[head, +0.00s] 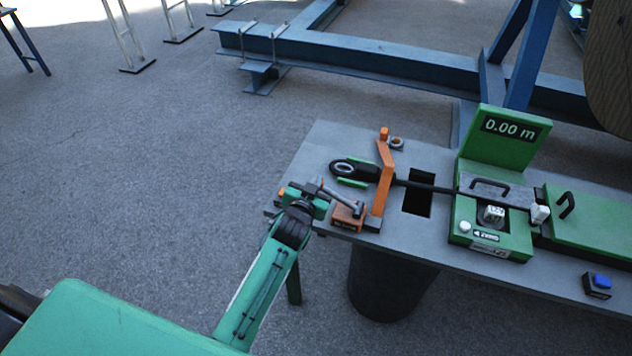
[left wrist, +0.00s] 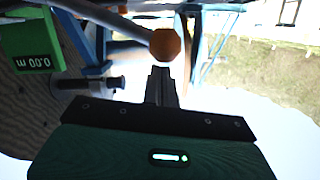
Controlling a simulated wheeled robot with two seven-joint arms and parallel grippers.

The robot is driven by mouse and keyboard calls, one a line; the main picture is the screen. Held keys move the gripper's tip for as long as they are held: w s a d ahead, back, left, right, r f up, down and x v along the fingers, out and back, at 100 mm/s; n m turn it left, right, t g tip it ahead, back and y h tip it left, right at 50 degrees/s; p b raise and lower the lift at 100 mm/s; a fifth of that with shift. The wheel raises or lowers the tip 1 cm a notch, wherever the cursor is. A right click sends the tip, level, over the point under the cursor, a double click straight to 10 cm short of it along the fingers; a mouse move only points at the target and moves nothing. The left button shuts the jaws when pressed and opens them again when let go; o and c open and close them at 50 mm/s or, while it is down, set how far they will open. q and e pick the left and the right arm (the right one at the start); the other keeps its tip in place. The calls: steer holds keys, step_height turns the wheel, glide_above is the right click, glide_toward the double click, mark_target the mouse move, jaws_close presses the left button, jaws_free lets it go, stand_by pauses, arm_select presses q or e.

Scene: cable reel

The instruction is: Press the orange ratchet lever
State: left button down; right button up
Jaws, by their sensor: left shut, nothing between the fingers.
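A small orange ratchet block (head: 346,217) sits near the table's front left edge, with a grey rod (head: 342,196) rising from it toward my left gripper (head: 316,188). In the left wrist view a grey rod ends in an orange knob (left wrist: 165,44), close in front of my left fingertips (left wrist: 162,72). These fingers are shut and empty. I cannot tell whether they touch the knob. In the head view the gripper body partly hides this spot. My right gripper is not in view.
A tall orange arm (head: 383,175) stands right of the ratchet, by a black cable (head: 428,187) crossing the grey table (head: 326,148). A green meter (head: 503,140) reads 0.00 m. A blue button (head: 600,281) is at the right. A dark bin (head: 385,285) stands below.

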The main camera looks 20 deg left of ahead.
arm_select(q)
steer(key=a+f+n, duration=0.1)
steer(key=f, duration=0.1)
steer(key=a+f+n, duration=0.1)
steer(key=f, duration=0.1)
steer(key=a+f+n, duration=0.1)
steer(key=f, duration=0.1)
steer(key=shift+h+b, duration=0.35)
steer(key=shift+h, duration=0.05)
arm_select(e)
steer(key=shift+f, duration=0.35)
arm_select(q)
steer(key=s+a+r+p, duration=0.1)
steer(key=s+r, duration=0.5)
steer(key=s, duration=0.3)
steer(key=shift+s+a+r, duration=0.25)
steer(key=shift+s, duration=0.15)
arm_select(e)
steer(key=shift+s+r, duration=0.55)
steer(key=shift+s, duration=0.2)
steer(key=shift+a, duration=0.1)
